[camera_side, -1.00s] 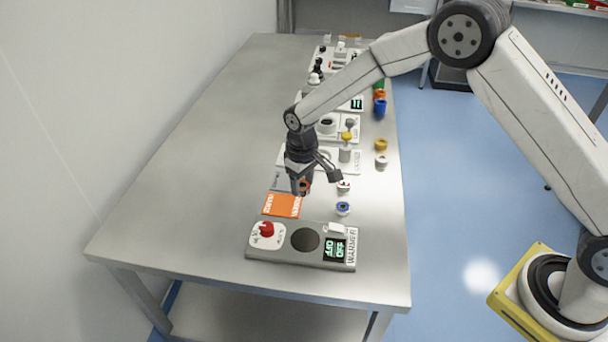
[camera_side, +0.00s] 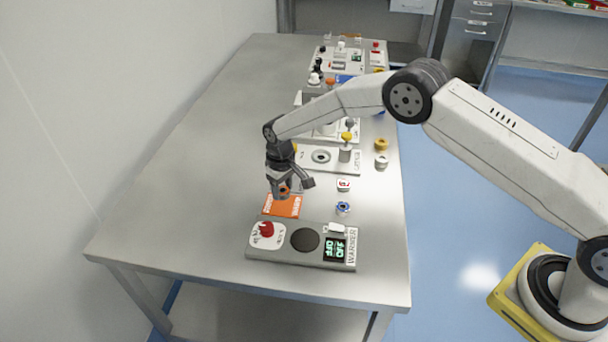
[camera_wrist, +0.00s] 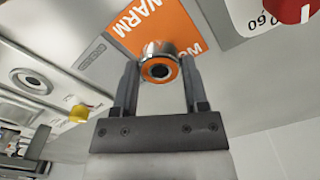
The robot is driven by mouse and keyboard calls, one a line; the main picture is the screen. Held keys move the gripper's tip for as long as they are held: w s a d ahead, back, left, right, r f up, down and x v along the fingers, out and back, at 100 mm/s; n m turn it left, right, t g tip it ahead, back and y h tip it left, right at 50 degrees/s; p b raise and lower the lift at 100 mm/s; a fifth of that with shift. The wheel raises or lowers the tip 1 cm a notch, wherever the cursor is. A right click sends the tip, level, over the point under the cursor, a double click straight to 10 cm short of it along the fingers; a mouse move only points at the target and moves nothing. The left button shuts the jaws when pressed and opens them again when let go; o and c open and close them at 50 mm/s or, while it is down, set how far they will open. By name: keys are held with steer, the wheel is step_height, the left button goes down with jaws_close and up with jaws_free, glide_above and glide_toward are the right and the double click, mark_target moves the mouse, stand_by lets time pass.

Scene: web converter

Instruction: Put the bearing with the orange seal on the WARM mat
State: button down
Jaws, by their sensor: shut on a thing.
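The bearing with the orange seal (camera_wrist: 159,63) is a metal ring with an orange face, held between the two fingers of my gripper (camera_wrist: 158,75) in the wrist view. In the side view my gripper (camera_side: 282,192) is over the orange WARM mat (camera_side: 284,208), with the bearing mostly hidden by the fingers. The mat (camera_wrist: 148,17) shows behind the bearing in the wrist view. I cannot tell whether the bearing touches the mat. A grey mat (camera_wrist: 93,52) lies beside the orange one.
The warmer (camera_side: 290,262) with a red button (camera_side: 266,229) stands in front of the mat. A blue-sealed bearing (camera_side: 343,208) and a red-marked one (camera_side: 343,185) lie to the right. A white fixture plate (camera_side: 343,165) lies behind. The left side of the table is clear.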

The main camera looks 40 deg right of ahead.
mark_target(282, 189)
steer(key=shift+w+f, duration=0.2)
steer(key=shift+f, duration=1.55)
steer(key=shift+f, duration=0.15)
steer(key=shift+c, duration=0.5)
jaws_free()
steer(key=shift+r, duration=6.15)
